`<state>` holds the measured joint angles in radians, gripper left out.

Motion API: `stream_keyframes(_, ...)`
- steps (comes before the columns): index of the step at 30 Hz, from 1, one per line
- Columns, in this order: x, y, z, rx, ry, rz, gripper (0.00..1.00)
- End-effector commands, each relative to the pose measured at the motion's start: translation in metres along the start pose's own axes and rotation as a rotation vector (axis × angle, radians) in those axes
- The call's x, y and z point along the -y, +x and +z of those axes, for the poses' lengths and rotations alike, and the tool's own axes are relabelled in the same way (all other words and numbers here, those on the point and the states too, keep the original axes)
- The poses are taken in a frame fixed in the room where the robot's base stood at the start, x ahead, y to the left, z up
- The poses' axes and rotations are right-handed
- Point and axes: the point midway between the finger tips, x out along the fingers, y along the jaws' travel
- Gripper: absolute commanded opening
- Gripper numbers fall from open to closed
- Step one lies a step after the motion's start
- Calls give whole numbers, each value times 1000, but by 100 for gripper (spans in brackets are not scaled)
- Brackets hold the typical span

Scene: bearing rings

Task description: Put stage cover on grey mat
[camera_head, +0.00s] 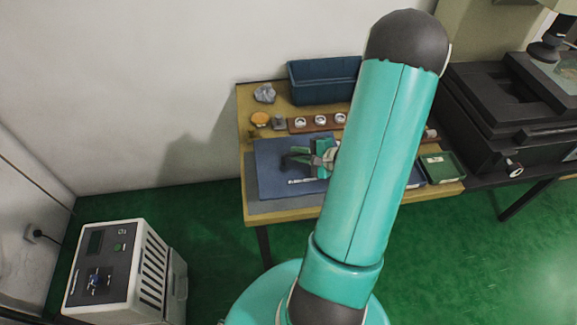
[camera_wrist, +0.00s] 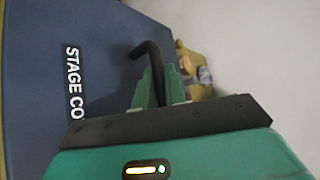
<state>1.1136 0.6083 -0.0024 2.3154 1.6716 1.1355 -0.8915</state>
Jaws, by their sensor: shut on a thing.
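The stage cover (camera_head: 268,150) is a dark blue flat panel on the left of the table in the head view. It fills the left of the wrist view (camera_wrist: 35,50), with the white letters "STAGE CO" visible. My gripper (camera_head: 318,160) is over its right part. In the wrist view its green fingers (camera_wrist: 157,88) are shut on the cover's dark bent handle (camera_wrist: 150,55). The grey mat (camera_head: 285,205) shows as a strip along the cover's front and left edges; the rest is hidden beneath the cover. I cannot tell whether the cover touches the mat.
Behind the cover stand a blue bin (camera_head: 315,85), a brown rack (camera_head: 312,125) with white rings, an orange-topped item (camera_head: 260,118) and a grey lump (camera_head: 265,93). A green tray (camera_head: 441,167) is at right. My arm hides the table's middle.

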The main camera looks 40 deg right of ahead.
Motion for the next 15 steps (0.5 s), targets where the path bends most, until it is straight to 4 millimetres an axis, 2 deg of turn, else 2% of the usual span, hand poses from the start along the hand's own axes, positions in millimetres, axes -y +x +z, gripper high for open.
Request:
stream_keyframes(3, -14, 23, 0, 3, 3, 0, 0)
stream_keyframes(6, -20, 34, 0, 2, 1, -1, 0)
stream_keyframes(11, -27, 46, 0, 2, 1, 0, 0)
stream_keyframes(15, -42, 53, -8, 0, 2, -1, 0)
